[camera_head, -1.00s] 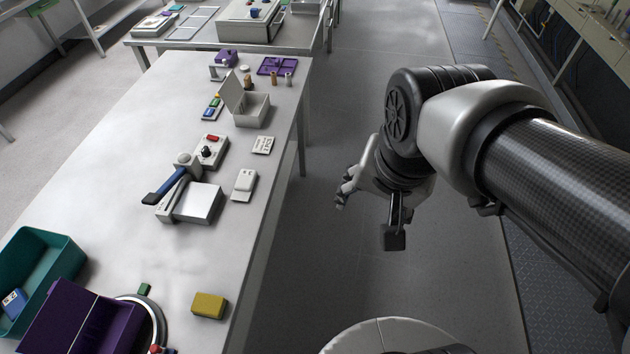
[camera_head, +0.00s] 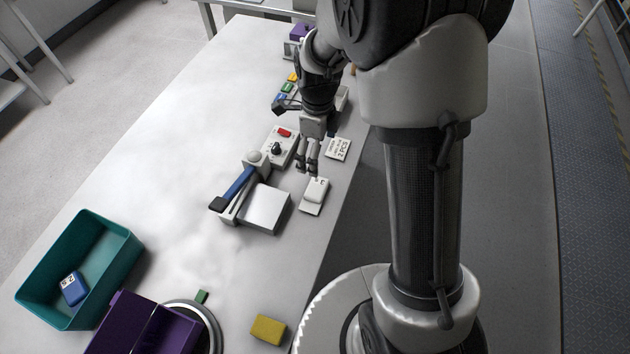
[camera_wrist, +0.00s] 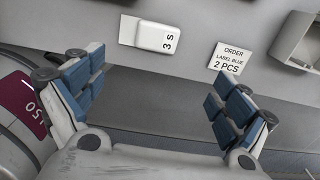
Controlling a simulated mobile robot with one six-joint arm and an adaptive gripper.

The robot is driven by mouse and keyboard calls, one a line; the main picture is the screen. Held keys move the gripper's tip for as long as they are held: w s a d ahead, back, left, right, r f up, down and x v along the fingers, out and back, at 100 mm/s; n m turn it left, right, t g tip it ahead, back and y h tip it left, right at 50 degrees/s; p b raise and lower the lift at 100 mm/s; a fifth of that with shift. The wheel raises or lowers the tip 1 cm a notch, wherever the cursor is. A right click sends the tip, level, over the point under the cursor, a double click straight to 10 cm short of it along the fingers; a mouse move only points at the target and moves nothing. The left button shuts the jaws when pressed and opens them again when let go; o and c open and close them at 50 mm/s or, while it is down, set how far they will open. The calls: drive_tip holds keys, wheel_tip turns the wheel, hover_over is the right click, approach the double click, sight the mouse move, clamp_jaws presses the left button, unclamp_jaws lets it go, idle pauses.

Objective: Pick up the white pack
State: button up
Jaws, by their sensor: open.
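The white pack (camera_head: 315,191) lies flat on the table near its right edge, just right of the white block of the lever device. In the wrist view the white pack (camera_wrist: 155,35) shows near the top, marked "3 S", beyond the fingertips. My gripper (camera_head: 307,170) is above the table, just behind the pack in the head view. In the wrist view my gripper (camera_wrist: 158,90) is open, its blue-padded fingers wide apart with nothing between them. The gripper and the pack look apart.
A lever device (camera_head: 266,208) with a blue handle and a control box (camera_head: 279,146) stand left of the pack. An order card (camera_head: 338,149) lies behind it. A teal bin (camera_head: 117,262), a purple holder (camera_head: 125,325) and a yellow block (camera_head: 268,329) are nearer. The table's left part is clear.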

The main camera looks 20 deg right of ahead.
drive_tip(key=b, duration=0.2)
hover_over(317, 188)
drive_tip(key=f, duration=1)
drive_tip(key=shift+w+f, duration=0.2)
drive_tip(key=shift+w, duration=0.2)
drive_tip(key=f, duration=0.1)
drive_tip(key=f+b, duration=0.1)
drive_tip(key=f, duration=0.1)
drive_tip(key=f+b, duration=0.1)
drive_tip(key=shift+s+f, duration=0.35)
drive_tip(key=shift+s, duration=0.05)
drive_tip(key=shift+w+f, duration=0.1)
drive_tip(key=shift+f, duration=0.2)
drive_tip(key=shift+c, duration=0.4)
drive_tip(key=c, duration=1.1)
